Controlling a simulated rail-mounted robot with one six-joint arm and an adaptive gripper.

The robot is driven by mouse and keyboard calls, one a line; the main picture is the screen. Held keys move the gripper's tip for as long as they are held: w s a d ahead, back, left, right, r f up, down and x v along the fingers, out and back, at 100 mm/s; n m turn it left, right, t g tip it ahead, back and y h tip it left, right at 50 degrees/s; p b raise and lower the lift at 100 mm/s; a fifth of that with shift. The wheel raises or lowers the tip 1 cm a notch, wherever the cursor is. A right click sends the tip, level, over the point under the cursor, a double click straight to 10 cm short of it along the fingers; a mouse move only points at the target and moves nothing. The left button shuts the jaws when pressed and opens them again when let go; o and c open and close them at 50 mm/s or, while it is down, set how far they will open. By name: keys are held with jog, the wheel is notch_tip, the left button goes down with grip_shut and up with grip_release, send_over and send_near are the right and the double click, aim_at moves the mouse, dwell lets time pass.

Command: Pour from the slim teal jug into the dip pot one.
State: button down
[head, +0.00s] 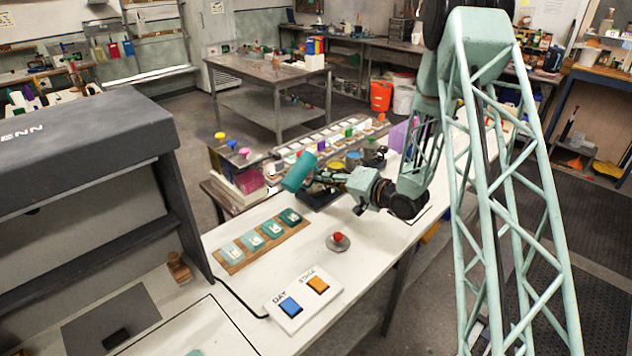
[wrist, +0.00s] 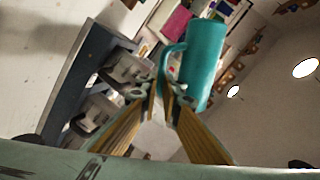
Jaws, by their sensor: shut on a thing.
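The slim teal jug (head: 299,172) is held above the white bench and is strongly tilted in the head view. In the wrist view the jug (wrist: 204,62) shows its handle, which passes between my finger ends. My gripper (head: 317,178) is shut on the jug's handle, with the fingers also in the wrist view (wrist: 168,98). I cannot tell whether anything is flowing from the jug. Two greyish pots, an upper pot (wrist: 128,66) and a lower pot (wrist: 101,111), show in the wrist view on a dark stand (wrist: 82,62). I cannot tell which is dip pot one.
A board with several teal swatches (head: 236,254), a red button (head: 338,239) and a panel with blue and orange buttons (head: 303,299) lie on the bench. A yellow-topped container (head: 335,165) stands behind my gripper. The front-middle bench top is mostly clear.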

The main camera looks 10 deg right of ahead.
jog(key=shift+w+d+r+n+b, duration=0.15)
jog(key=shift+r+n+b, duration=0.15)
jog(key=shift+b, duration=0.15)
jog(key=shift+r+n+t+b, duration=0.2)
jog(key=shift+n+t+b, duration=0.1)
jog(key=shift+b, duration=0.4)
jog(key=shift+w+d+f+n+t+h+b, duration=0.25)
jog(key=shift+n+b, duration=0.45)
jog(key=shift+b, duration=1.2)
jog(key=shift+n+t+h+b, duration=0.3)
jog(key=shift+n+b, duration=0.4)
jog(key=shift+b, duration=1.4)
jog(key=shift+s+a+r+n+t+b, duration=0.35)
jog(key=shift+n+b, duration=0.25)
jog(key=shift+b, duration=1.25)
